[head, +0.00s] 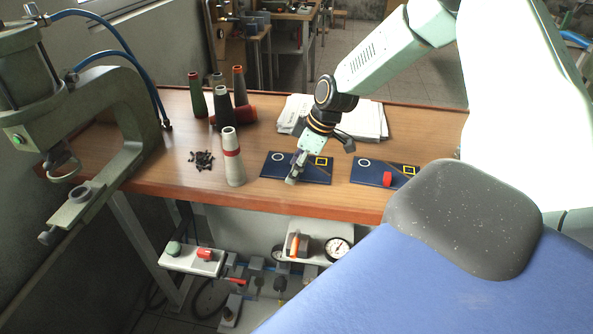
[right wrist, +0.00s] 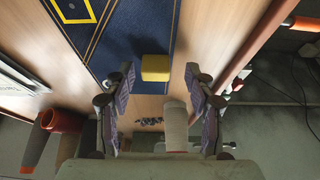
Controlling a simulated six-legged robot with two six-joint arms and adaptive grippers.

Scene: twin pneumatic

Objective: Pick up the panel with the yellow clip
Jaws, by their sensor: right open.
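The left blue panel (head: 318,176), with a white ring and a yellow square outline, lies flat on the wooden table. My right gripper (head: 291,180) is over this panel, pointing down. In the right wrist view its two fingers (right wrist: 159,77) are spread, with the clip showing between and beyond the tips. The gripper is empty. My left gripper is not in view.
A second blue panel (head: 365,174) with a red clip (head: 387,179) lies to the right. A pale cone (head: 233,160) stands close left, beside black bits (head: 201,160). More cones and white papers (head: 368,121) are behind. A green press (head: 95,110) stands left.

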